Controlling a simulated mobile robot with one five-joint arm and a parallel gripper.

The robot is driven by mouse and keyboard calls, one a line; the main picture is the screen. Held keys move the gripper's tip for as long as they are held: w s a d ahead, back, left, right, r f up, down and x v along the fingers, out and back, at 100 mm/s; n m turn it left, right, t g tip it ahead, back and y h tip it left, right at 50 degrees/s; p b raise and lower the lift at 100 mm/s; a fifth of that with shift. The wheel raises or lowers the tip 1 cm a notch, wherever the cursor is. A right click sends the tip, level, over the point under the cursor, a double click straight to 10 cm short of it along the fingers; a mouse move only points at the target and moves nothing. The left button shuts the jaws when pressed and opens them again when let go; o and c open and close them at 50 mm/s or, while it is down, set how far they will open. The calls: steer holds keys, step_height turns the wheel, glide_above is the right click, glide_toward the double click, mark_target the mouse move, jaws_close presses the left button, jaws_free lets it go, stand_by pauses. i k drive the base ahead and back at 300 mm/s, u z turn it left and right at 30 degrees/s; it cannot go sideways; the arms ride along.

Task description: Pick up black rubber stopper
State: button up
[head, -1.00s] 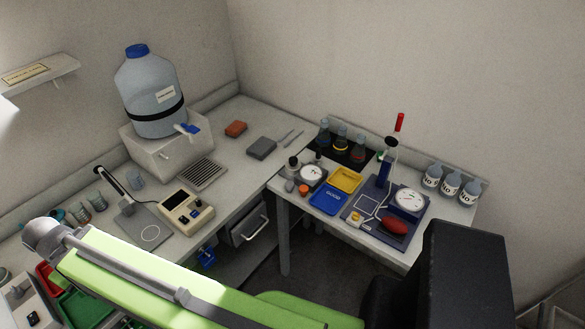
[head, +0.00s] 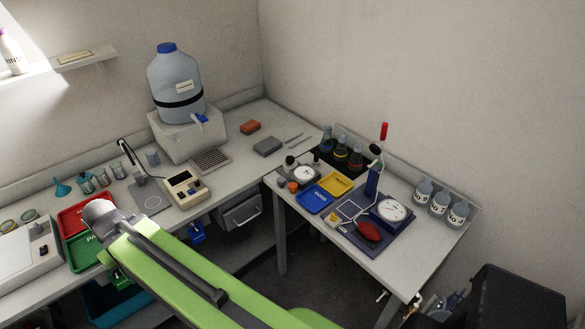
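I cannot single out the black rubber stopper for certain. Small dark shapes stand by a round white dial (head: 303,173) on the right-hand table (head: 395,258); one is a dark-topped piece (head: 290,161) at its left. They are too small to identify. My green arm crosses the lower left of the head view, its grey joint over the left bench's front edge.
The left bench (head: 235,165) carries a large water bottle (head: 176,85), a meter (head: 187,190), and red (head: 85,214) and green trays. The right table holds blue (head: 314,200) and yellow (head: 337,183) trays, dark flasks and white-labelled bottles (head: 439,202). A dark bin (head: 515,300) stands lower right.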

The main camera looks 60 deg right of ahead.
mark_target(290, 160)
steer(key=z, duration=0.15)
steer(key=i, duration=0.9)
steer(key=u, duration=0.05)
